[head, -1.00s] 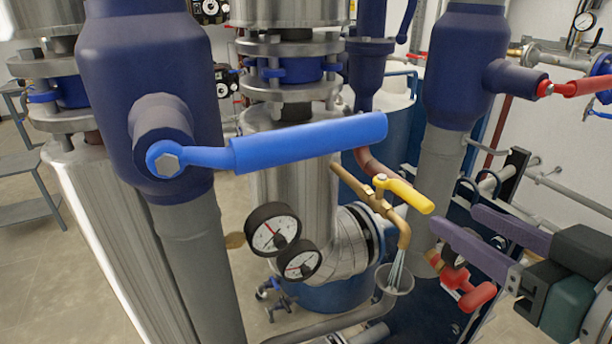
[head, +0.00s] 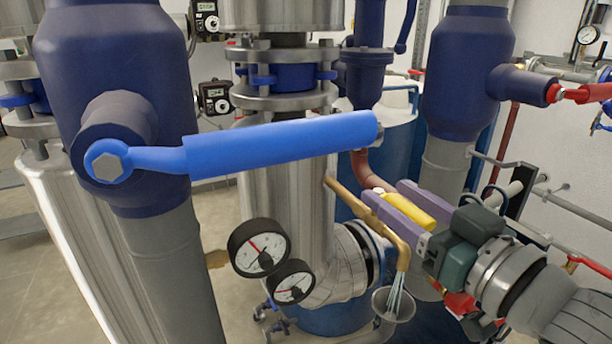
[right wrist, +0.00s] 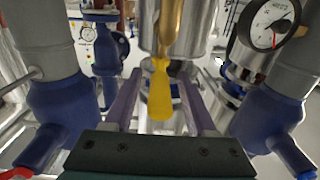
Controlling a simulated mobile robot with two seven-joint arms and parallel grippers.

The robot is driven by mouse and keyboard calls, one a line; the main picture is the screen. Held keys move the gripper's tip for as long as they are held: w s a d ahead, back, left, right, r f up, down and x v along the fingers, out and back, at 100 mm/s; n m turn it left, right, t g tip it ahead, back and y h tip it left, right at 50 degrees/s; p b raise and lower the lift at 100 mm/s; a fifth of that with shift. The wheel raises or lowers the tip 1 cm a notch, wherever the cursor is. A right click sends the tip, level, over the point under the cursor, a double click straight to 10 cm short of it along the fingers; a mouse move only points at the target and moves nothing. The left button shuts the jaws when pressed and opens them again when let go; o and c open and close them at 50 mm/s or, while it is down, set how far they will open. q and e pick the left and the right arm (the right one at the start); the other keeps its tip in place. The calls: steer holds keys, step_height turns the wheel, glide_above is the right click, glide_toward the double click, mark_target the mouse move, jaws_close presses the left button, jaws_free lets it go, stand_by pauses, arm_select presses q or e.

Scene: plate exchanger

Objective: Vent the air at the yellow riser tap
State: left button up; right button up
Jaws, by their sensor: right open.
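The yellow tap handle (head: 408,212) sits on a thin brass pipe (head: 345,198) and lies roughly along it. The pipe bends down into a small funnel (head: 393,304); thin pale streaks show between spout and funnel. My right gripper (head: 386,193) is open, with its purple fingers on either side of the yellow handle. In the right wrist view, the yellow handle (right wrist: 160,95) stands between the fingers (right wrist: 160,76), with visible gaps to both. The tap's body is largely hidden by the fingers in the head view. My left gripper is not in view.
A large blue lever (head: 280,143) crosses in front of the riser pipes, left of the tap. Two round gauges (head: 259,247) hang lower left of the tap. A red lever (head: 585,93) is at the upper right. A dark blue valve body (head: 465,75) stands behind the gripper.

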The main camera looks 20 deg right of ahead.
steer(key=shift+w, duration=0.3)
jaws_close()
stand_by(0.3)
stand_by(1.0)
